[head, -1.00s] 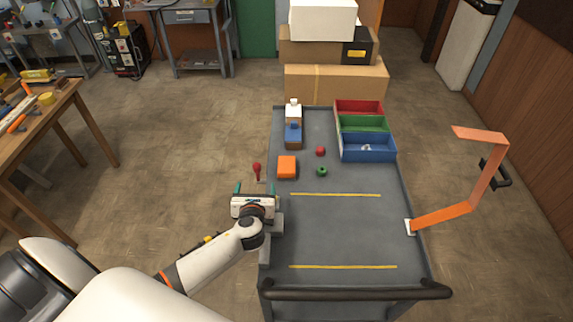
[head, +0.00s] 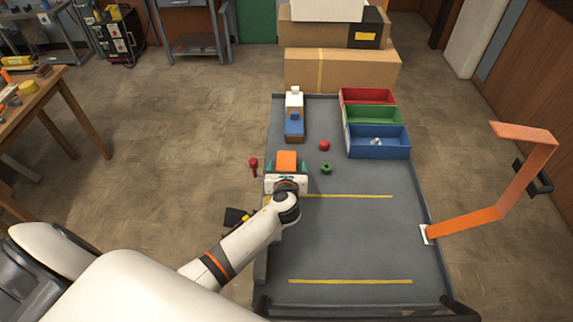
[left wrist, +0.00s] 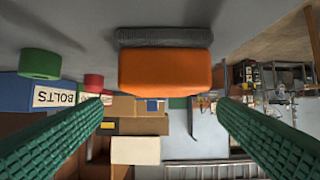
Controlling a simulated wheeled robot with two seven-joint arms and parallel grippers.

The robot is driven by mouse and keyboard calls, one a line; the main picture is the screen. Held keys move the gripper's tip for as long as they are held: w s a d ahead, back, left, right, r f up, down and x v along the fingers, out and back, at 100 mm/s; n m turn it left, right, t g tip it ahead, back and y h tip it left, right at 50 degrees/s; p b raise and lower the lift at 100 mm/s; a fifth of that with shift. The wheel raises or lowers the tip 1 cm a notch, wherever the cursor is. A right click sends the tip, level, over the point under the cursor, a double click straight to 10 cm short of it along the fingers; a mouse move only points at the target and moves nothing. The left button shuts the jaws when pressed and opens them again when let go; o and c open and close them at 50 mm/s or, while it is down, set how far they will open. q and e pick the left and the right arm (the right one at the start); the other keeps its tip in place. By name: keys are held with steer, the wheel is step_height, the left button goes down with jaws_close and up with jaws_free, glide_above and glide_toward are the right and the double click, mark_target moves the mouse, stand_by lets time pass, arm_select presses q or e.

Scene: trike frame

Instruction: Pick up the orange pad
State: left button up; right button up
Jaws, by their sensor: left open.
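The orange pad (head: 287,160) is a small block lying on the grey cart top, left of the green ring. In the left wrist view the pad (left wrist: 165,68) shows orange with a dark grey strip along one side, and the picture is upside down. My left gripper (head: 287,168) is open at the pad's near side. Its green fingers (left wrist: 161,103) point towards the pad, one on either side of it in the picture, with a gap to each. I see no contact. My right gripper is out of view.
On the cart (head: 350,235), a green ring (head: 326,169) and a red knob (head: 324,146) lie right of the pad. A blue-and-white bottle-like item (head: 294,118) stands behind it. Red, green and blue bins (head: 378,147) are at back right. An orange bent frame (head: 470,220) rises at right.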

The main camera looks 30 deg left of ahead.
mark_target(286, 162)
arm_select(q)
steer(key=shift+f+x, duration=0.15)
steer(key=shift+x, duration=1.2)
steer(key=shift+f+x, duration=0.15)
steer(key=shift+x, duration=1.2)
steer(key=shift+s+a, duration=0.1)
steer(key=shift+s, duration=0.15)
steer(key=c, duration=1)
